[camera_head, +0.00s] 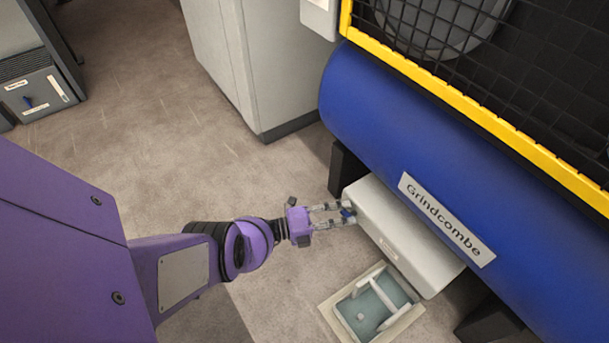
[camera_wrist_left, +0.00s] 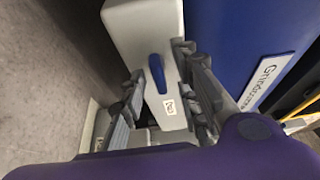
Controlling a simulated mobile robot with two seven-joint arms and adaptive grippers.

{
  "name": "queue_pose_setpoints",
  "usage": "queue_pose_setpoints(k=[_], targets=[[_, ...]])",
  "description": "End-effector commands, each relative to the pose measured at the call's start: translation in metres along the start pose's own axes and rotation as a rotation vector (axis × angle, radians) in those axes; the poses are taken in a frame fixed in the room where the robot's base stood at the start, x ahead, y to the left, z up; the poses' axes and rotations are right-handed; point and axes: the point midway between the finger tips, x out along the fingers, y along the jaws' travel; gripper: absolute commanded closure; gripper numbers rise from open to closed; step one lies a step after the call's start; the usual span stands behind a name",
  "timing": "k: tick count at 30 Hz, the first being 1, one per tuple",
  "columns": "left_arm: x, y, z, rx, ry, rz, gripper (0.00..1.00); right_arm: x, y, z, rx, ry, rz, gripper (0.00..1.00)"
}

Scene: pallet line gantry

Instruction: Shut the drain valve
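A white box (camera_head: 412,238) sits under the blue tank and carries a small blue lever (camera_head: 348,213), which looks like the drain valve handle. In the left wrist view the lever (camera_wrist_left: 157,73) stands nearly upright in the picture, above a small label (camera_wrist_left: 173,107) whose text is too small to read. My left gripper (camera_head: 338,213) is at the end of the box. Its two fingers are apart, one on each side of the lever, with gaps showing between. The fingertips partly cover the lever in the head view. My right gripper is not in view.
The blue tank (camera_head: 430,150) marked "Grindcombe" lies above the box, below a yellow-framed mesh guard (camera_head: 500,125). A pale tray (camera_head: 340,318) sits on the floor below. A grey cabinet (camera_head: 255,60) stands behind. A grey unit (camera_head: 45,92) with another blue lever is at far left.

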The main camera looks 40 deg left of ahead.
Motion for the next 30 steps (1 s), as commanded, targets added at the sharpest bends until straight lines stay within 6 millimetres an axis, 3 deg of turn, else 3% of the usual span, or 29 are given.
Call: queue_pose_setpoints(k=[8,13,16,24,30], targets=[[-0.001,-0.001,0.002,0.004,-0.002,-0.001,0.71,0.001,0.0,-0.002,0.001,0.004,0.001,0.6],[-0.015,0.001,0.001,0.004,-0.003,0.002,0.71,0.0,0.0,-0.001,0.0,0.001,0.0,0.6],[-0.029,0.001,0.0,0.004,-0.004,0.004,0.71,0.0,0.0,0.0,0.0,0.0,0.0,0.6],[-0.09,0.0,0.001,0.001,-0.002,0.002,0.71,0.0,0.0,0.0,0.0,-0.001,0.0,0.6],[-0.115,0.0,0.001,0.002,-0.002,0.001,0.71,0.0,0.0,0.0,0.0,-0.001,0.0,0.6]])
